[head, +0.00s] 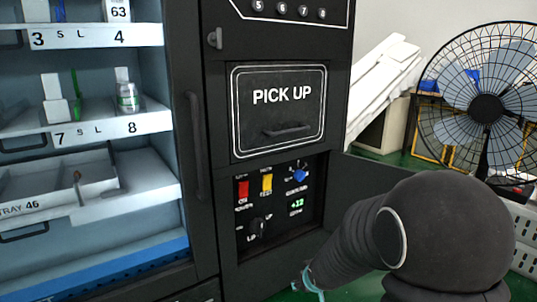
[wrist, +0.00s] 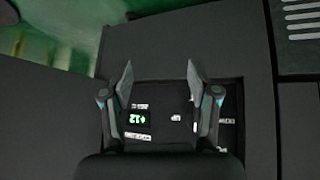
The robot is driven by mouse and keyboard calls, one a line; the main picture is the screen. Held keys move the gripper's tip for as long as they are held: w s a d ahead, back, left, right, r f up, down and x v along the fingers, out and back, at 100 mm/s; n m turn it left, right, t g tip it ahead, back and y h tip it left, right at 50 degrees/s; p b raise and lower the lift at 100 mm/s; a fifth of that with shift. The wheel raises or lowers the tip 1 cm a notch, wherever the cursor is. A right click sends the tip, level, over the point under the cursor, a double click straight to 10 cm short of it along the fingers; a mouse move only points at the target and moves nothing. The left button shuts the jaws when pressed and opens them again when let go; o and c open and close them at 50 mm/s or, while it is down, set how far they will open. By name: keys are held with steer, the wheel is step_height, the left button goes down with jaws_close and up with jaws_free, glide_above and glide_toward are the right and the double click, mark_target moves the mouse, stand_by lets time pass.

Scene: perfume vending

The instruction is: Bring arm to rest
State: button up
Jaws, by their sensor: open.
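My arm reaches in from the lower right of the head view, and only a bit of my gripper (head: 314,284) shows at its end, low in front of the machine. In the wrist view my gripper (wrist: 158,75) has its two fingers apart with nothing between them. Beyond it is the control panel (wrist: 172,118) with a lit green display. In the head view the control panel (head: 271,240) has a red switch, a yellow switch, a blue knob and a dark knob. The green display (head: 297,204) reads about +12.
The black vending machine has a closed PICK UP door (head: 278,110) above the panel. Shelves (head: 88,122) with small bottles and boxes stand at left. A dark flap (head: 375,183) stands out right of the panel. A fan (head: 487,107) and white crates (head: 525,235) are at right.

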steer(key=s+d+r+m+g+h+p, duration=0.1)
steer(key=s+d+r+g+p, duration=0.15)
steer(key=s+r, duration=0.75)
steer(key=s+d+r+m+g+p, duration=0.1)
steer(key=s+d+r+g+p, duration=0.15)
steer(key=s+r, duration=0.8)
steer(key=s+r+m+t+p, duration=0.1)
steer(key=s+r+t+p, duration=0.2)
steer(key=s+r, duration=0.4)
steer(key=shift+s+a+r+p, duration=0.2)
steer(key=shift+s+p, duration=0.25)
steer(key=shift+s, duration=0.6)
